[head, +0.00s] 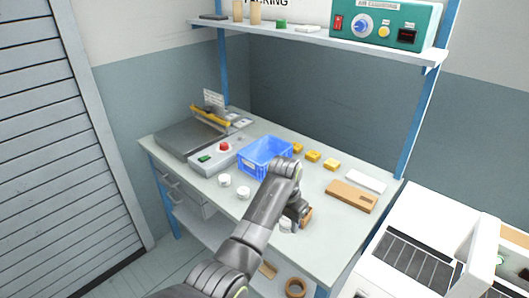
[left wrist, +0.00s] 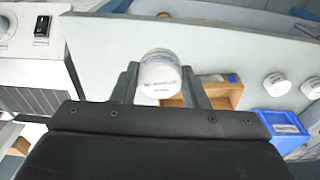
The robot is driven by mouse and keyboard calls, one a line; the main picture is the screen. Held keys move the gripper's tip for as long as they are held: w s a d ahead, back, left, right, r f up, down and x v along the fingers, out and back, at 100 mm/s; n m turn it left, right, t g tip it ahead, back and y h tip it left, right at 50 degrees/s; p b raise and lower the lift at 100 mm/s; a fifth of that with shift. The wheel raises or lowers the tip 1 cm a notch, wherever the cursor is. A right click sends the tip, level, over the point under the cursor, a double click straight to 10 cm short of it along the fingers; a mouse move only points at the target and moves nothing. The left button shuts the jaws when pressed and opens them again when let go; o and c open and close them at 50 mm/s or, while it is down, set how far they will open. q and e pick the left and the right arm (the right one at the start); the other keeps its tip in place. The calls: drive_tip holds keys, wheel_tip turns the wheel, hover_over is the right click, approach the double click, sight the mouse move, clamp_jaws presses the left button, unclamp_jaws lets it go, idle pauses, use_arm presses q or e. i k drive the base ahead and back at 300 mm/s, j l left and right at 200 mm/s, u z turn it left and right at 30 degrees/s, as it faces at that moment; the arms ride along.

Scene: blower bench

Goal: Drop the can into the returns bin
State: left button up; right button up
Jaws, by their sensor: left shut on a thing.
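A white can (left wrist: 160,76) with faint dark print is between the two fingers of my left gripper (left wrist: 160,88) in the left wrist view. The fingers are shut on it. In the head view my left gripper (head: 298,216) is over the front right part of the bench. A white shape (head: 285,226) shows beside it; I cannot tell if this is the held can. A blue open bin (head: 266,158) stands mid-bench, left of and behind the gripper. It also shows in the left wrist view (left wrist: 272,128) at lower right. My right gripper is not in view.
Two white round pots (head: 243,192) stand in front of the blue bin. Several yellow blocks (head: 313,156) and a wooden block (head: 351,196) lie right of it. A small brown piece (head: 307,215) is by the gripper. A grey machine (head: 195,141) fills the left end.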

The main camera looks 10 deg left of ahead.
sight(262, 163)
drive_tip(key=i+j+z, duration=0.45)
drive_tip(key=i+j, duration=0.2)
drive_tip(key=i+j+z, duration=0.2)
drive_tip(key=j, duration=0.3)
drive_tip(key=i+j+z, duration=0.25)
drive_tip(key=j, duration=0.2)
